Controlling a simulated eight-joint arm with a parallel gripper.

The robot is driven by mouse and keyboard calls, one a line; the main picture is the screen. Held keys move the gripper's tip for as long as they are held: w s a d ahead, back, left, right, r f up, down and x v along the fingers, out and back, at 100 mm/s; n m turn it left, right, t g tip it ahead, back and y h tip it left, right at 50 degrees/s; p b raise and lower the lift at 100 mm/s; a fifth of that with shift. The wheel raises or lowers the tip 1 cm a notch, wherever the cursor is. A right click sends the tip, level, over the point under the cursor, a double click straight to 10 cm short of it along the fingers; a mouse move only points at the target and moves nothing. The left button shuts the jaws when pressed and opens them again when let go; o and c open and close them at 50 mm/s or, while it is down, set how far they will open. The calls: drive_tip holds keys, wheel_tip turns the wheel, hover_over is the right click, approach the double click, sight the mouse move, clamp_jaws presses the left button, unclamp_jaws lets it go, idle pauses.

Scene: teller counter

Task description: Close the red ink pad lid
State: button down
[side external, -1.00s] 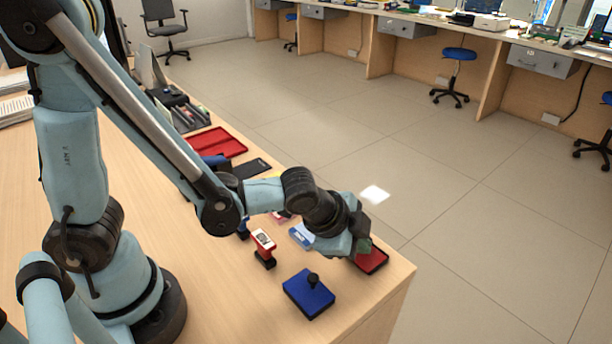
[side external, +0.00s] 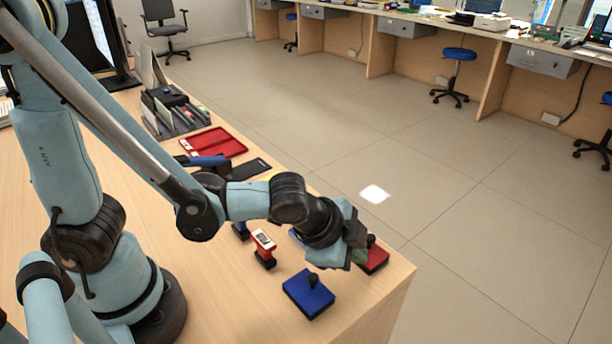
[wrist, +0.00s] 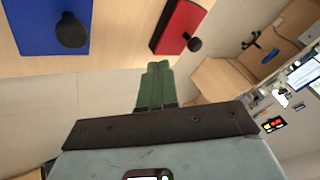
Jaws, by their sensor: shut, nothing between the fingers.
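The red ink pad (side external: 376,262) sits near the counter's right corner, with a black knob (side external: 370,240) on its lid. My gripper (side external: 361,256) is shut and empty, just left of the red pad in the side view. Its green fingers (wrist: 157,66) are together in the wrist view and appear apart from the pad. My gripper hides part of the pad's left side in the side view.
A blue ink pad (side external: 306,296) with a black knob stands in front. A red-and-white stamp (side external: 264,243) is left of my gripper. A red open tray (side external: 222,143) and a dark organizer (side external: 172,115) lie farther back. The counter's right edge is close.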

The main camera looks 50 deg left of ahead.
drive_tip(key=shift+v, duration=4.3)
drive_tip(key=a+r+n+y, duration=0.1)
drive_tip(key=a+n, duration=1)
drive_tip(key=a, duration=0.4)
drive_tip(key=shift+w+r, duration=0.35)
drive_tip(key=shift+w, duration=0.05)
